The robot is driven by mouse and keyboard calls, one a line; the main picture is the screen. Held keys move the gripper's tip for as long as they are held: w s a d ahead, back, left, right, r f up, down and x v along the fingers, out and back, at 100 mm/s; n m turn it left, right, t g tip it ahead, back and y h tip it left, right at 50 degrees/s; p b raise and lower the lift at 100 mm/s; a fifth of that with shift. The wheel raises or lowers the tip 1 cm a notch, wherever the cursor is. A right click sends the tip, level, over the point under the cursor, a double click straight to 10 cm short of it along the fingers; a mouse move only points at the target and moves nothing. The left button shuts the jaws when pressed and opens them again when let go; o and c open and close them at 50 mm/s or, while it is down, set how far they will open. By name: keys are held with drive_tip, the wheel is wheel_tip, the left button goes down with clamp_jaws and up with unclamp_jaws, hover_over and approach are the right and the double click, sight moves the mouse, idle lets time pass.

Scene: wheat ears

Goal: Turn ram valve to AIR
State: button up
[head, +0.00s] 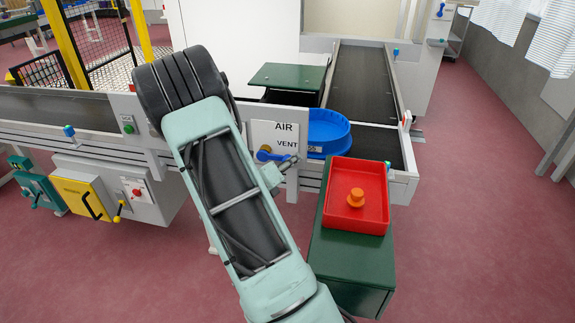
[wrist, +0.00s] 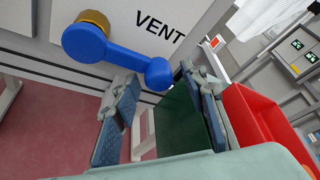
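The ram valve has a blue lever (wrist: 118,50) on a brass hub (wrist: 96,19), mounted on a white plate (head: 289,129) marked AIR at the top and VENT at the right. The lever points right, on the VENT side, and ends in a round blue knob. The lever also shows in the head view (head: 265,152), partly hidden by my arm. My gripper (wrist: 157,82) is open, its two fingers apart on either side of the knob. In the wrist view the knob lies around the fingertips; I cannot tell whether either finger touches it. In the head view my gripper (head: 286,165) is just right of the lever.
A red tray (head: 340,217) with an orange knobbed object (head: 356,196) stands on a green cabinet (head: 330,262) right of my gripper. A blue round tub (head: 328,127) sits on the conveyor behind. A yellow panel (head: 84,198) and a red knob are at the left. Red floor is free at the right.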

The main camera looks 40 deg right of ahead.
sight(285, 159)
clamp_jaws()
idle(0.3)
drive_tip(key=shift+w+r, duration=0.1)
drive_tip(key=shift+r, duration=0.05)
drive_tip(key=r+n+p, duration=0.1)
drive_tip(key=p, duration=0.1)
drive_tip(key=r+n+h+p, duration=0.1)
drive_tip(key=r+p, duration=0.1)
drive_tip(key=shift+w+a+n+p, duration=0.15)
drive_tip(key=shift+w+n+p, duration=0.05)
drive_tip(key=shift+n+p, duration=0.15)
drive_tip(key=shift+w+a+r+n+t+h+p, duration=0.5)
drive_tip(key=shift+w+a+r+n+h+p, duration=0.35)
drive_tip(key=shift+n, duration=1.55)
drive_tip(key=shift+w+a+r+n+t+h+p, duration=0.6)
drive_tip(key=shift+w+a+r+n+p, duration=0.4)
drive_tip(key=shift+n, duration=1.45)
drive_tip(key=shift+w+a+r+n+t+h+p, duration=0.4)
drive_tip(key=shift+w+a+r+n+h+p, duration=0.55)
drive_tip(key=shift+n, duration=1.45)
drive_tip(key=shift+w+d+f, duration=0.1)
drive_tip(key=shift+d+f, duration=0.05)
drive_tip(key=shift+d, duration=0.1)
